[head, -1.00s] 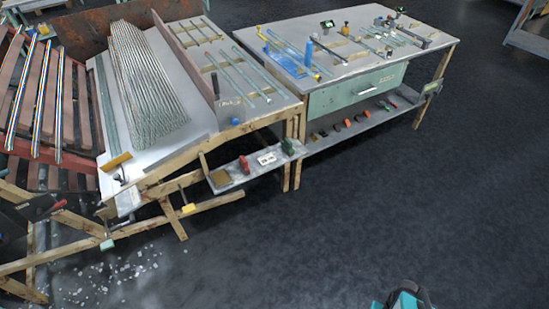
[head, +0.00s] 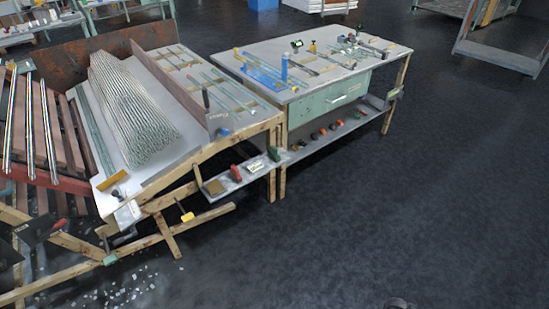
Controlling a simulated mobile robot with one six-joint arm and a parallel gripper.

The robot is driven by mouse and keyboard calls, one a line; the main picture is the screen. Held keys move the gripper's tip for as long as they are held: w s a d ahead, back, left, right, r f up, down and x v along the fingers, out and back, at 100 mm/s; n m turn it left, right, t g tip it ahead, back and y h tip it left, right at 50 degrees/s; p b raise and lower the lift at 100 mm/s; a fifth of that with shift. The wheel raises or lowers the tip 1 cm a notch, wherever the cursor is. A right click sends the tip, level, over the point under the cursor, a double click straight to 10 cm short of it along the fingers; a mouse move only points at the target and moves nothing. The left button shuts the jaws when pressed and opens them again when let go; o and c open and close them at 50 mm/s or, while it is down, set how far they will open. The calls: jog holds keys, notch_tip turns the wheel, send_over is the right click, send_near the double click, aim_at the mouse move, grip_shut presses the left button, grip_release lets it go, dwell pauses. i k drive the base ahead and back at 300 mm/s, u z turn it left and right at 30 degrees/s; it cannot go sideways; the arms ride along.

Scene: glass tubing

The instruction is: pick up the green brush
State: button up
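A small green object (head: 273,154) stands at the right end of the low side shelf, beside a red one. It may be the green brush, but it is too small to tell. More small items lie on the lower shelf under the right table, among them a dark green one (head: 333,127); I cannot tell if any is a brush. My gripper does not show. Only a small dark part, probably of my own arm, shows at the bottom edge.
The low side shelf (head: 222,192) juts out from the sloped bench with glass rods. A table (head: 375,62) with a green drawer stands right of it. Wooden legs and a yellow-tipped beam (head: 187,217) stick out at front. Dark floor (head: 400,210) in front and right is clear.

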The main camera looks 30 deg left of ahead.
aim_at(272, 153)
jog(key=z, duration=1.05)
jog(key=k, duration=0.15)
jog(key=u, duration=3.15)
jog(key=i, duration=0.95)
jog(key=u, duration=0.2)
jog(key=k, duration=0.3)
jog(key=z, duration=0.05)
